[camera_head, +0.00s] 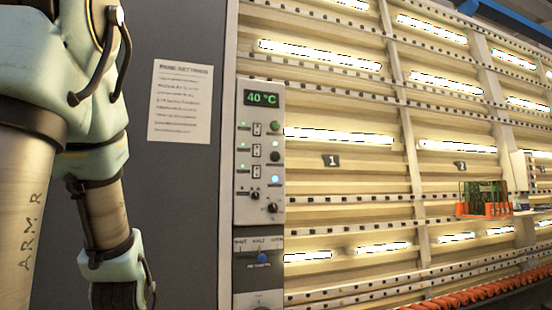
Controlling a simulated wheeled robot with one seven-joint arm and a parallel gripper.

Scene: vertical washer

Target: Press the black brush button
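The control panel (259,150) is a narrow grey upright plate with a green 40 °C display (262,98) at its top. Below the display are switches and a column of small round buttons on the right side. One round button (275,156) in that column looks black; those near it look green, pale or light blue. Its label is too small to read, so I cannot tell for certain that it is the brush button. My arm (110,215) hangs at the left, apart from the panel. My gripper's fingers are not in view.
A blue knob (262,258) sits on a lower plate under the panel. A printed sheet (181,101) hangs on the dark wall to the left. Lit racks (340,180) fill the right side, with a small orange-based rack (484,200) standing out. An orange coiled hose (480,293) runs along the bottom right.

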